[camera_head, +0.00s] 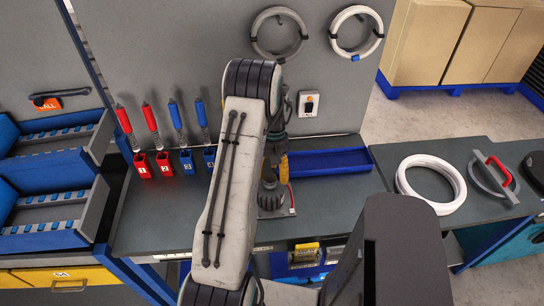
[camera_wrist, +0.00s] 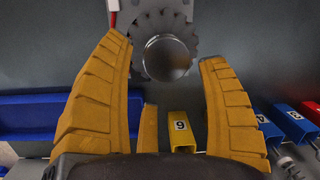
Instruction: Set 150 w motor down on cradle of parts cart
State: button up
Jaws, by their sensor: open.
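A motor-like part (camera_wrist: 167,58) with a round metal top and a toothed dark rim shows in the wrist view, at the upper middle. In the head view this dark part (camera_head: 269,193) stands upright on a grey plate (camera_head: 272,212) on the workbench, with a red wire beside it. My gripper (camera_wrist: 166,50) is open, its yellow fingers on the left and right of the part in the wrist view, with gaps. In the head view my gripper (camera_head: 277,168) is just above it, partly hidden by my arm. I cannot make out a cradle or parts cart for certain.
Red and blue numbered holders (camera_head: 164,162) with screwdrivers stand left of my arm. An empty-looking blue tray (camera_head: 330,162) lies behind right. A yellow holder marked 6 (camera_wrist: 182,130) is near the fingers. A white coil (camera_head: 432,184) and red-handled tool (camera_head: 494,178) lie right.

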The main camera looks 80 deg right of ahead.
notch_tip(320, 180, up, 11)
jog(key=d+b, duration=0.2)
jog(key=b, duration=0.4)
jog(key=w+a+r+n+h, duration=0.1)
jog(key=w+a+r+n, duration=0.25)
jog(key=w+a, duration=0.7)
jog(key=w+a+r+n+h, duration=0.15)
jog(key=w+a+r, duration=0.35)
jog(key=w+a, duration=0.5)
jog(key=w+a+n+t, duration=0.2)
jog(key=a+n, duration=0.1)
jog(key=a, duration=1)
jog(key=s+a+f+n+t, duration=0.2)
jog(key=s+a, duration=0.3)
jog(key=a, duration=0.6)
jog(key=shift+s+a+n, duration=0.3)
jog(key=shift+a+n, duration=0.05)
jog(key=shift+n, duration=0.45)
jog(key=shift+d+f+y, duration=0.1)
jog(key=shift+y, duration=0.15)
